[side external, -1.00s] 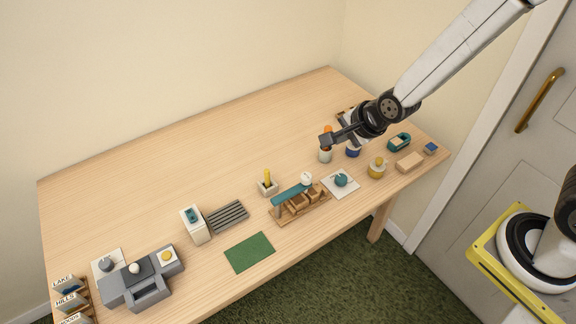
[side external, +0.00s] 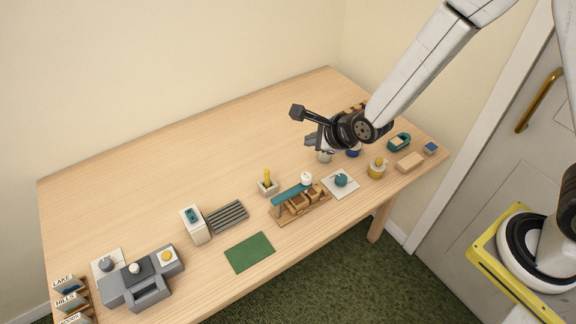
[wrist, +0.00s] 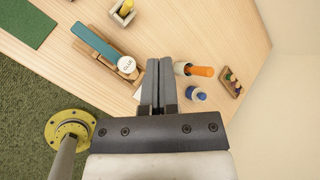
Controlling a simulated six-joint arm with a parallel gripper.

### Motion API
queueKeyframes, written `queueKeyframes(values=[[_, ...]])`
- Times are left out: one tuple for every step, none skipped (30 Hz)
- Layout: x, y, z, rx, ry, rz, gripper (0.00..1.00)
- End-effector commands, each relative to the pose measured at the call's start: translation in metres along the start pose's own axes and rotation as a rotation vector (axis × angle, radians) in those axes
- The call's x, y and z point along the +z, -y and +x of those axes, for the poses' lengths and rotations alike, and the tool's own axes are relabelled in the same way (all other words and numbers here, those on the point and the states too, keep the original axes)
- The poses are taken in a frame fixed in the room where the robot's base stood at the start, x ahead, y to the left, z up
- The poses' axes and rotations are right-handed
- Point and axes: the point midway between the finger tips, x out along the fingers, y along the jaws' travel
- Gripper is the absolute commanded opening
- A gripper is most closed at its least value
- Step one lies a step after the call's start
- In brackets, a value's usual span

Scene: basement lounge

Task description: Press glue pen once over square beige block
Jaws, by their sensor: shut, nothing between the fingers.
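My gripper (side external: 309,141) is shut and empty above the back right of the table; its fingers also show in the wrist view (wrist: 159,66). I cannot tell for sure which thing is the glue pen. A yellow pen-like piece (side external: 267,175) stands upright in a squarish beige holder (side external: 268,188). An orange stick (wrist: 200,71) pokes from a white cup (wrist: 181,68), just right of my fingertips in the wrist view; my gripper partly hides the cup in the side view. A plain beige block (side external: 410,162) lies near the right edge, apart from my gripper.
A teal bar (side external: 291,194) with a lettered white knob (wrist: 126,64) spans a wooden stand. The table's back left is clear.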

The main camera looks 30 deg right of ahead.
Motion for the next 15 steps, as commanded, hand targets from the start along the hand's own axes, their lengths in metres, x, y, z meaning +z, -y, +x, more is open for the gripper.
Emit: queueKeyframes(values=[[0.0001, 0.0000, 0.0000, 0.000, 0.000, 0.000, 0.00], [0.0000, 0.0000, 0.0000, 0.000, 0.000, 0.000, 0.00], [0.0000, 0.0000, 0.0000, 0.000, 0.000, 0.000, 0.00], [0.0000, 0.0000, 0.0000, 0.000, 0.000, -0.001, 0.00], [-0.0001, 0.0000, 0.0000, 0.000, 0.000, -0.001, 0.00], [-0.0001, 0.0000, 0.0000, 0.000, 0.000, -0.001, 0.00], [-0.0002, 0.0000, 0.0000, 0.000, 0.000, -0.001, 0.00], [-0.0003, -0.0001, 0.0001, 0.000, -0.001, -0.001, 0.00], [-0.0005, -0.0003, 0.0003, 0.000, -0.001, -0.001, 0.00], [-0.0008, -0.0005, 0.0006, 0.001, -0.001, -0.001, 0.00], [-0.0011, -0.0009, 0.0010, 0.001, -0.001, -0.002, 0.00], [-0.0017, -0.0014, 0.0017, 0.001, -0.002, -0.002, 0.00], [-0.0022, -0.0019, 0.0024, 0.001, -0.002, -0.002, 0.00], [-0.0028, -0.0025, 0.0032, 0.001, -0.002, -0.002, 0.00], [-0.0036, -0.0033, 0.0044, 0.001, -0.002, -0.002, 0.00]])
